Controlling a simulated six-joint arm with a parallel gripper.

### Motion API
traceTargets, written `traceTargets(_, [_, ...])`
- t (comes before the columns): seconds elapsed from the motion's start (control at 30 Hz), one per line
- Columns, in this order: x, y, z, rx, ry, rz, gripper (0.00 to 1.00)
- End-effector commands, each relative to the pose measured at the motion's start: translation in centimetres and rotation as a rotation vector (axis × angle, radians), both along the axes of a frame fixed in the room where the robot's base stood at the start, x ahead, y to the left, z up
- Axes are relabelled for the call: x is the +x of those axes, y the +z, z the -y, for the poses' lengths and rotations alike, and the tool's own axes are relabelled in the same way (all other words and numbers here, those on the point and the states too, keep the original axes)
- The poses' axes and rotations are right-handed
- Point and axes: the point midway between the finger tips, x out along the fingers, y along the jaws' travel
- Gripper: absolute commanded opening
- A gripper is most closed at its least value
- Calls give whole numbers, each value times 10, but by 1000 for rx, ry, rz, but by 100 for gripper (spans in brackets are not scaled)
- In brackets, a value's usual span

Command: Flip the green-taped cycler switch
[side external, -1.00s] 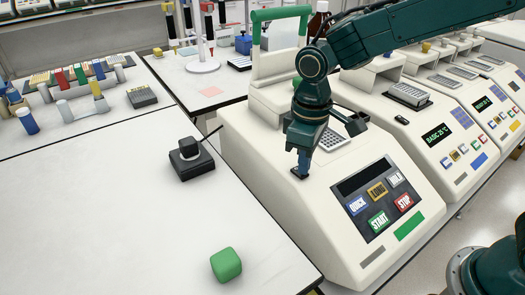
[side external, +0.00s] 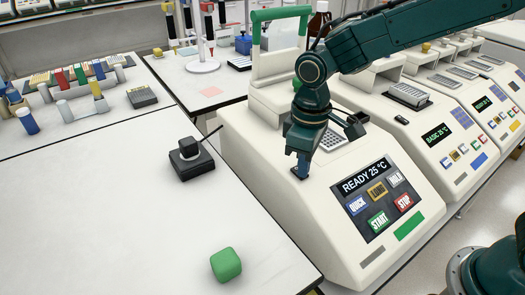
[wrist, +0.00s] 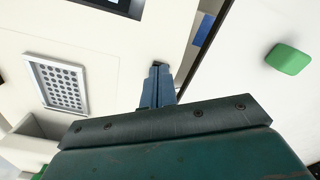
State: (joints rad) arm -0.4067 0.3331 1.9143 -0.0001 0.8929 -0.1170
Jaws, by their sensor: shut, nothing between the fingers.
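The green-taped cycler (side external: 290,222) is the nearest white machine, with a green strip (side external: 409,226) on its front and a green handle on its raised lid. Its display (side external: 363,178) reads "READY 25 °C". My gripper (side external: 302,174) is shut, its blue fingertips pressed down at the dark switch (wrist: 160,64) on the cycler's top. The fingers hide most of the switch, so its exact tilt is not clear. In the wrist view the shut fingers (wrist: 158,82) meet the switch's edge.
Other cyclers (side external: 436,133) stand in a row to the right, one showing "BASIC 25 °C". A green block (side external: 226,264) and a black device (side external: 192,158) with a cable are on the left bench. The bench between them is clear.

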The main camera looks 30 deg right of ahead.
Motion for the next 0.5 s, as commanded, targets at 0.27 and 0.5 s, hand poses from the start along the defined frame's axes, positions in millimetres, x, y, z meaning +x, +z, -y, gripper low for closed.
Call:
traceTargets(0.27, [0, 8, 0, -1, 0, -1, 0])
traceTargets(0.5, [0, 22, 0, 0, 0, 0, 0])
